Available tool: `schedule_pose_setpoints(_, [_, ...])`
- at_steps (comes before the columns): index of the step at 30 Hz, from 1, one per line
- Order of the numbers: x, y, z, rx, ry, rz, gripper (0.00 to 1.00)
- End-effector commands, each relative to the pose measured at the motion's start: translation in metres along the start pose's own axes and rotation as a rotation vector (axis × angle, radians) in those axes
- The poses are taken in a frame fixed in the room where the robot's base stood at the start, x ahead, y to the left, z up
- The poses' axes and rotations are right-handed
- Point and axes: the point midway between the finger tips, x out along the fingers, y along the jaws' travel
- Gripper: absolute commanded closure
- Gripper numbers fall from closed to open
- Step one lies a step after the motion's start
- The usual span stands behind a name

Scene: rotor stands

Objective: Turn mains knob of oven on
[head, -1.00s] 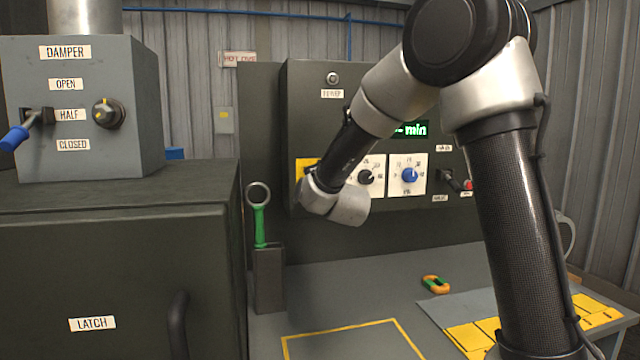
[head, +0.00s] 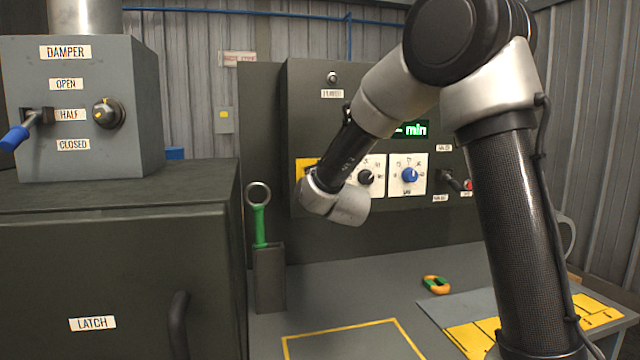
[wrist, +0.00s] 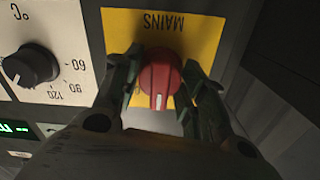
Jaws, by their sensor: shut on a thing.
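The mains knob (wrist: 160,76) is red with a white pointer mark and sits on a yellow plate labelled MAINS (wrist: 196,36). In the wrist view my gripper (wrist: 162,88) has its two fingers on either side of the knob and is shut on it. The white mark points toward the bottom of the wrist picture, in which the label is upside down. In the head view only an edge of the yellow plate (head: 303,168) shows; my arm hides the knob and my fingers.
Right of the mains plate are a black-knob dial (head: 366,177), a blue-knob dial (head: 410,175) and a small lever (head: 452,182). A green-handled ring tool (head: 259,215) stands in a holder at left. An orange-green ring (head: 436,285) lies on the bench.

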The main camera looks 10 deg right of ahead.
Motion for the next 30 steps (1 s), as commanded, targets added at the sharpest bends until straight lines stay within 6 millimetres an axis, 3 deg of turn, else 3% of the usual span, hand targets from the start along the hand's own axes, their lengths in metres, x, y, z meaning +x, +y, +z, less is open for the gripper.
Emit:
schedule_pose_setpoints(18, [-0.0002, 0.0000, 0.0003, 0.557, -0.001, 0.001, 0.82])
schedule_pose_setpoints(30, [-0.0002, 0.0001, 0.0004, 0.766, -0.001, 0.001, 0.82])
